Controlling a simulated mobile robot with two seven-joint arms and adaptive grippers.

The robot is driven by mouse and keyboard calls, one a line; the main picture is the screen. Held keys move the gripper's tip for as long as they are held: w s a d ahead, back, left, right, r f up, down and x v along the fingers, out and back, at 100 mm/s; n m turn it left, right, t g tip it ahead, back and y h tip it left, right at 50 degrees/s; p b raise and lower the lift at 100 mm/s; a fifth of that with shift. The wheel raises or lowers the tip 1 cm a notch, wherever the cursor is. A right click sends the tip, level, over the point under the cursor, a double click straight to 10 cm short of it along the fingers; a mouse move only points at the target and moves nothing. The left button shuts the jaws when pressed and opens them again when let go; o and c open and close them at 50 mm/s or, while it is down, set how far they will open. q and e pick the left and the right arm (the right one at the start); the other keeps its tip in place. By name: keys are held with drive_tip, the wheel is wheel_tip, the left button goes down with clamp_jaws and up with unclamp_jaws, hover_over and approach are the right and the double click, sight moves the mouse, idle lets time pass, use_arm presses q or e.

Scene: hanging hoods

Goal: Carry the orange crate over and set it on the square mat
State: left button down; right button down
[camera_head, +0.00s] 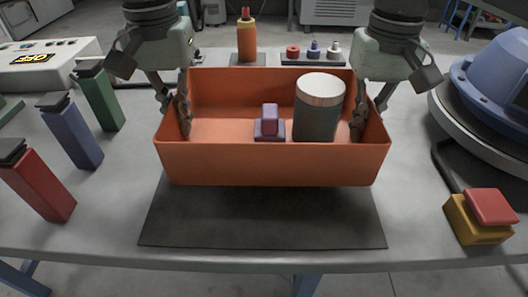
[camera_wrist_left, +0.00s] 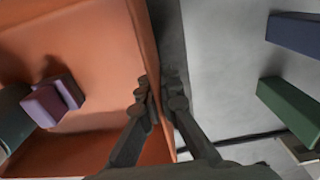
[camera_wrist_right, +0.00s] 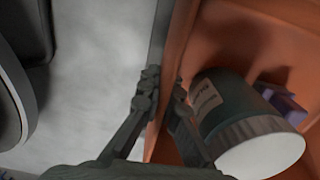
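The orange crate (camera_head: 270,165) is in the middle of the head view, roughly level, over the far part of the dark square mat (camera_head: 262,222). A shadow on the mat below suggests the crate is raised; the exact gap is hard to tell. A purple block (camera_head: 270,122) and a dark jar with a pale lid (camera_head: 317,108) stand in it. My left gripper (camera_head: 178,115) is shut on the left wall; its fingers (camera_wrist_left: 160,95) straddle that wall. My right gripper (camera_head: 366,118) is shut on the right wall, with fingers (camera_wrist_right: 163,95) either side.
Red (camera_head: 38,185), blue (camera_head: 72,135) and green (camera_head: 100,98) blocky containers stand at the left. A yellow-and-red block (camera_head: 480,217) and a round blue device (camera_head: 498,75) are at the right. An orange bottle (camera_head: 247,42) and a small rack (camera_head: 313,60) stand behind the crate.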

sight(184, 138)
use_arm(q)
drive_tip(key=shift+a+r, duration=0.1)
use_arm(e)
drive_tip(key=shift+d+r, duration=0.1)
drive_tip(key=shift+d, duration=0.05)
